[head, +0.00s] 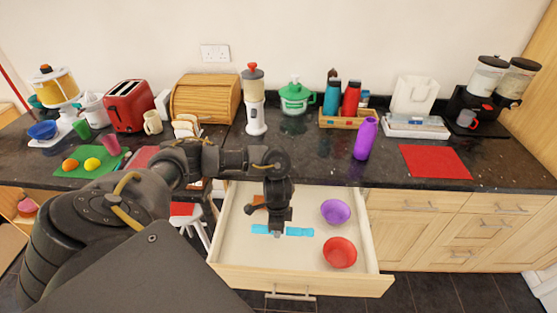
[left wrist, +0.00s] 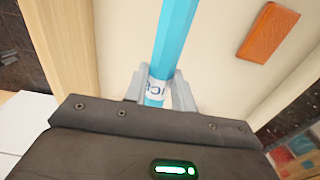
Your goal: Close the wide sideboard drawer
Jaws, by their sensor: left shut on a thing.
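The wide sideboard drawer (head: 330,281) stands pulled out below the dark counter. Its handle (head: 290,296) is on the front panel. My left gripper (head: 277,232) is inside the drawer's outline, pointing down, with its fingers closed around a long light-blue bar (head: 300,232). In the left wrist view the bar (left wrist: 174,30) runs between the fingers (left wrist: 158,85), with a white printed band at the grip. Whether the bar touches the drawer floor I cannot tell. My right gripper is not in view.
The drawer also holds a purple bowl (head: 335,212), a red bowl (head: 340,253) and an orange-brown block (left wrist: 268,32). The granite counter (head: 310,165) above carries many items, including a purple bottle (head: 366,139) near its front edge. A white stool (head: 198,227) stands left of the drawer.

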